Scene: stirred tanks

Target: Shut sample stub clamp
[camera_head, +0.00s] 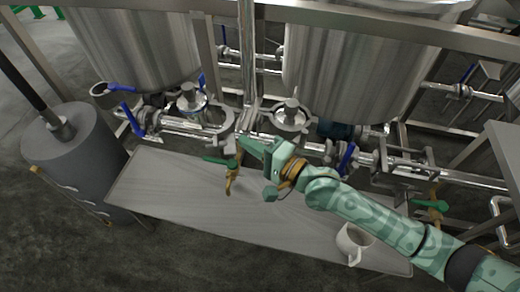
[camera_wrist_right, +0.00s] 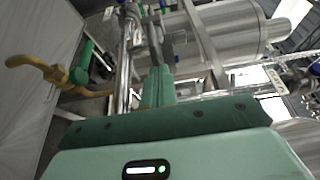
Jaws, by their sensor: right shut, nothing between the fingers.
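The sample tap is brass with a green handle (camera_head: 220,162) and hangs over the grey bench, below the front pipe. A curved metal clamp piece (camera_head: 226,132) shows on the pipework just left of my right gripper. I cannot tell for sure that it is the sample stub clamp, or how far it stands open. My right gripper (camera_head: 246,145) is shut and empty, its tip close beside the tap and the pipe. In the right wrist view its fingers (camera_wrist_right: 157,50) reach up toward the metal pipework, with the brass tap (camera_wrist_right: 45,70) to the left. My left gripper is out of view.
Two steel tanks (camera_head: 140,45) stand behind the pipes. The bench (camera_head: 180,195) is mostly clear. A white mug (camera_head: 352,240) stands on it under my right arm. A second tap (camera_head: 432,207) is at the right, and a grey drum (camera_head: 75,155) is at the left.

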